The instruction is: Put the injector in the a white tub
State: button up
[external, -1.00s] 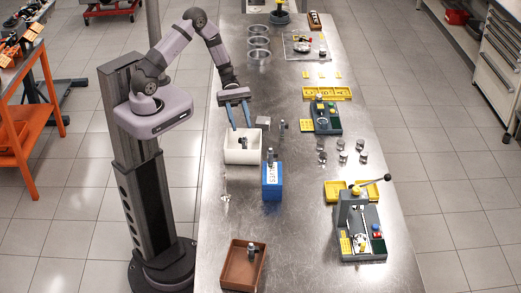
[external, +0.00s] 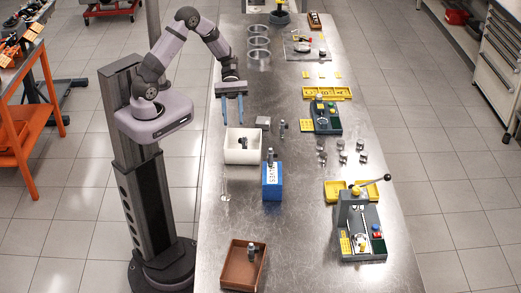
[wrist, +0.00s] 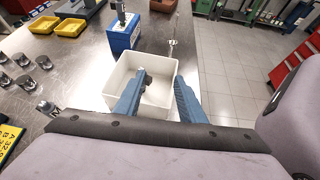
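The white tub (external: 231,157) stands on the bench near its left edge; it also shows in the wrist view (wrist: 121,76). A dark and grey injector (external: 243,142) is inside it, and shows in the wrist view (wrist: 143,78) near the left fingertip. My gripper (external: 230,124) is open above the far-left side of the tub, its two blue fingers apart with nothing between them. In the external view it is clear of the injector. Its open fingers (wrist: 159,82) also show in the wrist view.
A labelled blue box (external: 272,189) holding a similar part stands in front of the tub. Another part (external: 282,129) stands to the right, by a grey block (external: 263,122). A brown tray (external: 239,268) with one more part lies at the front.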

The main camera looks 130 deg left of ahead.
jog(key=d+f+m+g+y, duration=0.1)
jog(key=d+m+g+y, duration=0.7)
jog(key=d+m, duration=1.5)
jog(key=m+g, duration=0.1)
jog(key=m, duration=0.3)
jog(key=shift+d+f, duration=0.15)
jog(key=shift+f, duration=0.05)
